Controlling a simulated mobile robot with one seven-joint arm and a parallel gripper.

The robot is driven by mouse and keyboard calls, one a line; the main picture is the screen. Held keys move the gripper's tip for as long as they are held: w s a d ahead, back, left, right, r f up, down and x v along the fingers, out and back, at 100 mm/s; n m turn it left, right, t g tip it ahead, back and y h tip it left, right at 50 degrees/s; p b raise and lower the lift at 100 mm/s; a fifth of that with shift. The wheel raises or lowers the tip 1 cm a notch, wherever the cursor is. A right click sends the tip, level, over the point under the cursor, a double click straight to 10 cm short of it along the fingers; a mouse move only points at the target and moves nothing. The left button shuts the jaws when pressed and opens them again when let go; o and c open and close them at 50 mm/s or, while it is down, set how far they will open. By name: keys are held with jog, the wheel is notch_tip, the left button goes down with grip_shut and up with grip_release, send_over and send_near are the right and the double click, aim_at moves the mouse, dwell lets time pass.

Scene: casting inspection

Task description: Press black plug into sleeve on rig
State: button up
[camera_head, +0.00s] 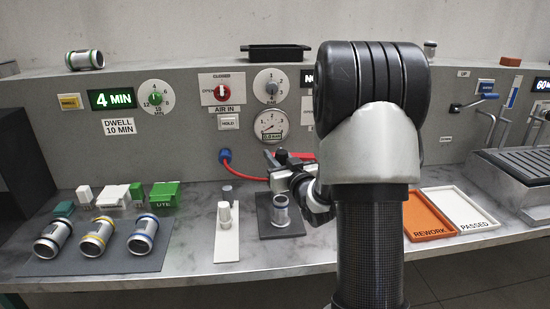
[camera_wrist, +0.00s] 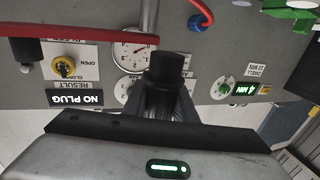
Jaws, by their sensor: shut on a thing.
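My gripper (camera_head: 284,172) is in front of the panel, above the rig's dark base plate (camera_head: 264,222). In the wrist view my gripper (camera_wrist: 166,92) is shut on the black plug (camera_wrist: 168,66), whose end sticks out past the fingertips. In the head view I cannot clearly tell the plug from the gripper. A metallic sleeve (camera_head: 281,208) stands upright on the plate, below my gripper and apart from it. In the wrist view a display (camera_wrist: 75,98) reads NO PLUG.
A red hose (camera_head: 248,176) runs from a blue fitting towards my gripper. A white strip (camera_head: 227,246) with a pale peg (camera_head: 224,214) is left of the sleeve. Several ringed sleeves lie on a grey mat (camera_head: 120,265) further left. Orange REWORK (camera_head: 425,236) and white PASSED (camera_head: 476,229) trays are right.

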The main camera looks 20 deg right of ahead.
jog(key=shift+f+b, duration=2.9)
jog(key=shift+f, duration=0.05)
jog(key=shift+f, duration=1.3)
jog(key=shift+f, duration=0.2)
jog(key=shift+f, duration=0.3)
jog(key=o, duration=1.1)
